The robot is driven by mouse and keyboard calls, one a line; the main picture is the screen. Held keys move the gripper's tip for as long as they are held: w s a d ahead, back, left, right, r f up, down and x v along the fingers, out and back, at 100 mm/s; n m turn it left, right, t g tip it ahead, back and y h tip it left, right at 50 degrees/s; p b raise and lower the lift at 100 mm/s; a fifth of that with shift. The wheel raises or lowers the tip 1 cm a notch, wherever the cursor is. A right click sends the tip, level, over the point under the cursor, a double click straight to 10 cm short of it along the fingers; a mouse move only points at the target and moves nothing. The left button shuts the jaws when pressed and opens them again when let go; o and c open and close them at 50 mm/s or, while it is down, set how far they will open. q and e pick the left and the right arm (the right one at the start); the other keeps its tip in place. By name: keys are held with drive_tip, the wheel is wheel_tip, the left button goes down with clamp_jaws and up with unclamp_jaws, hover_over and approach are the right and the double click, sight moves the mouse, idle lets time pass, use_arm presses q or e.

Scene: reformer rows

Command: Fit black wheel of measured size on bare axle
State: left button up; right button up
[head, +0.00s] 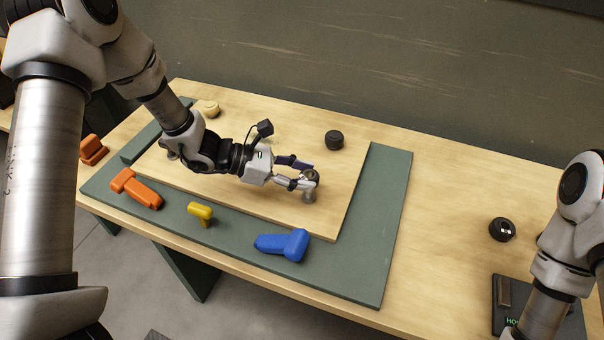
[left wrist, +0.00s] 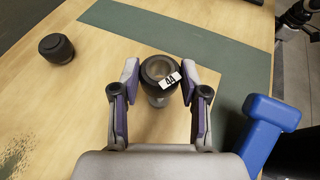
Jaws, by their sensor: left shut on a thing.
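My left gripper (head: 305,177) is shut on a black wheel (left wrist: 160,72), which has a white tag reading "44" or similar on its upper face. In the left wrist view the wheel sits between the two fingertips. Below it stands a short grey metal post, the axle (head: 309,195), near the front right of the wooden board (head: 345,200). The wheel is over the top of the post; whether it is around it or only above it I cannot tell. My right gripper is out of view; only its arm shows at the right edge.
Another black wheel (head: 334,140) stands at the board's back right, and a tagged one (head: 502,229) lies on the table at right. A cream wheel (head: 209,108) stands at the back. Orange (head: 138,190), yellow (head: 200,213) and blue (head: 284,245) pieces lie along the green mat (head: 385,225). A dark device (head: 505,290) is at lower right.

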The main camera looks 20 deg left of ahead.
sight(302, 196)
use_arm(q)
drive_tip(key=shift+b, duration=0.45)
idle(0.7)
drive_tip(key=shift+f+b, duration=2.15)
drive_tip(key=shift+f, duration=0.05)
drive_tip(key=o, duration=1.2)
drive_tip(key=shift+r, duration=0.1)
drive_tip(key=shift+o, duration=0.2)
drive_tip(key=v, duration=1.2)
